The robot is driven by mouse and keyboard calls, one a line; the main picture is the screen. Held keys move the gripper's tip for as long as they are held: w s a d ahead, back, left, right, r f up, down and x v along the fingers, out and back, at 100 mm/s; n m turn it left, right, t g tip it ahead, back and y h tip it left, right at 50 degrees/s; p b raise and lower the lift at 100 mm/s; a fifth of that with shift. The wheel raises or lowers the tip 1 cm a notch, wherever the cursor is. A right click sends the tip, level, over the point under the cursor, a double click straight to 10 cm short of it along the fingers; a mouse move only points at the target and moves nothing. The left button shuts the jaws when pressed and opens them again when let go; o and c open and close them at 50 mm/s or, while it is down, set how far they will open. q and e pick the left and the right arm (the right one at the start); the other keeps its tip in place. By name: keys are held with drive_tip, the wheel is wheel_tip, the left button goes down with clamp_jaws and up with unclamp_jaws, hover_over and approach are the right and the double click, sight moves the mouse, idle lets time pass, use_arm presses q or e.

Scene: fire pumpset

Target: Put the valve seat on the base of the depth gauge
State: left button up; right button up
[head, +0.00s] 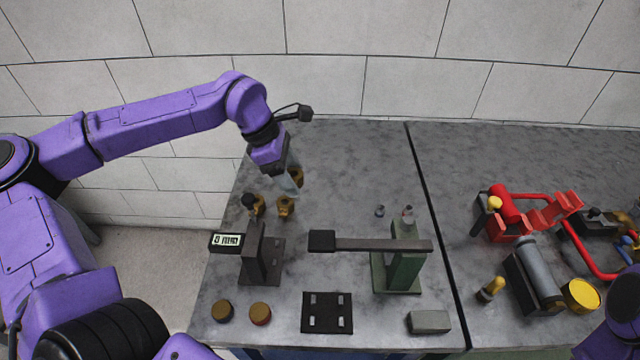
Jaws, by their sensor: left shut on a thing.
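The depth gauge (254,252) is a dark upright stand on a flat dark base (273,262), at the left of the grey table. Its display (227,240) sticks out to the left and reads about 0 mm. My left gripper (291,188) points down behind the gauge, shut on a small brass part. One brass part (297,174) shows beside its fingers, and another (286,207) is just below the fingertips. I cannot tell which is gripped, or which is the valve seat. A third brass part (252,204) stands to the left. My right gripper is out of view.
Two round brass-topped pieces (260,313) and a black plate (327,313) lie at the front. A green stand (403,265) with a long dark bar (380,244) is right of the gauge. Red pump parts (505,210) fill the right table. The back middle is clear.

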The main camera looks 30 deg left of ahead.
use_arm(q)
drive_tip(key=w+a+f+p, duration=0.1)
drive_tip(key=w+f, duration=0.2)
drive_tip(key=w+a+f+p, duration=0.1)
drive_tip(key=w+f, duration=0.2)
drive_tip(key=w, duration=0.1)
drive_tip(key=w+a+f+p, duration=0.1)
drive_tip(key=w+f, duration=0.1)
drive_tip(key=w, duration=0.2)
drive_tip(key=shift+a+f, duration=0.25)
drive_tip(key=shift+f, duration=0.15)
wheel_tip(320, 180, down, 3)
drive_tip(key=shift+r+p, duration=0.1)
drive_tip(key=shift+p, duration=0.45)
drive_tip(key=shift+f+b, duration=0.3)
drive_tip(key=shift+b, duration=0.1)
drive_tip(key=o, duration=1.3)
drive_tip(key=shift+r, duration=0.1)
drive_tip(key=shift+c, duration=0.2)
